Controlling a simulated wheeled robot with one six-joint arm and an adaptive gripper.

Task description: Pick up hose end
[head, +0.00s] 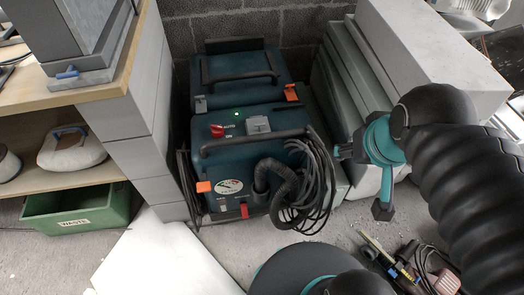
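A dark teal machine (250,143) stands in the gap between the shelf and the grey slabs. A thick black ribbed hose (286,187) hangs in a bend on its front. One end of the hose seems to sit low on the front panel (260,197), but I cannot clearly make out a free end. Thin black cables (318,190) hang in loops beside the hose, partly behind it. My gripper (362,182) is right of the hose and cables, apart from them in the picture. Its dark fingertips look spread, with nothing between them.
Stacked grey slabs (425,50) stand right of the machine. A wooden shelf (75,183) on grey blocks (162,130) and a green bin (80,215) are at left. A pale board (165,262) lies in front. Tools and cable (400,262) lie on the floor at lower right.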

